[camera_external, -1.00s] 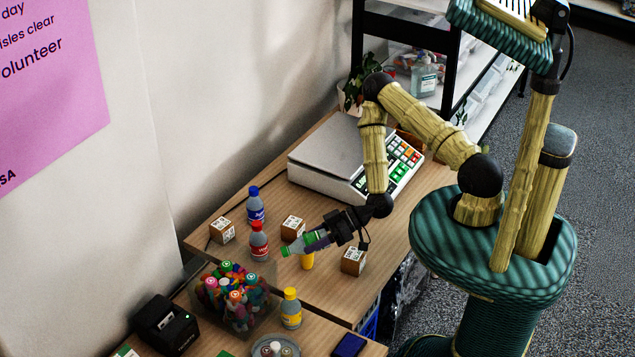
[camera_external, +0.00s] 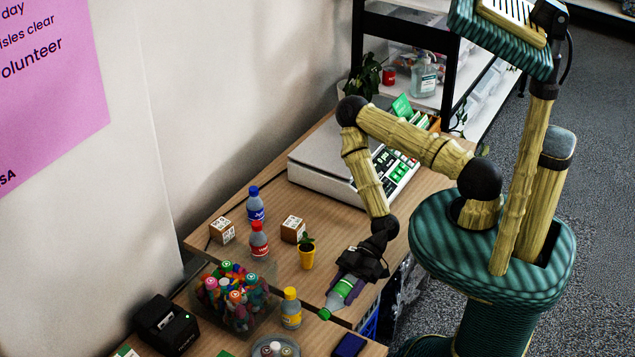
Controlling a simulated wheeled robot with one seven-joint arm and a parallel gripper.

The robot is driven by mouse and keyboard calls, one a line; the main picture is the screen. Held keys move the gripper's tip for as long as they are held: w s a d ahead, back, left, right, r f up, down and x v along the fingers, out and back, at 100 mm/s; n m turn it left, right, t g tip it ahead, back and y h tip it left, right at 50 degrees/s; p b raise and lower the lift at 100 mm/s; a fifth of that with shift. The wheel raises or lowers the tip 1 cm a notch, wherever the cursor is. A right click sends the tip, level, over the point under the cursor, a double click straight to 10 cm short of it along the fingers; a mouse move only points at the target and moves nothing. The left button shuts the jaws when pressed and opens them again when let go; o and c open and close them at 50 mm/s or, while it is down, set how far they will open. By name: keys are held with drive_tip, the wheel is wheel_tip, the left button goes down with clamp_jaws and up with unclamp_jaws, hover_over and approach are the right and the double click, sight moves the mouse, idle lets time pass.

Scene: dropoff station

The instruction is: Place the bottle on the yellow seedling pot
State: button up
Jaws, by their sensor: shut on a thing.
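A red-capped bottle (camera_external: 259,240), a blue-capped bottle (camera_external: 256,205) and a yellow-capped bottle (camera_external: 291,309) stand on the table. Small boxes (camera_external: 293,229) stand near the pot. A clear bin of markers (camera_external: 238,318) is at left. A scale (camera_external: 327,160) stands behind.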

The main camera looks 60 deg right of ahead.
sight(342, 304)
drive_tip(key=shift+f+b, duration=2.25)
drive_tip(key=shift+f, duration=0.2)
drive_tip(key=shift+f+b, duration=1.15)
drive_tip(key=shift+f, duration=1.1)
drive_tip(key=shift+f, duration=0.15)
drive_tip(key=o, duration=1)
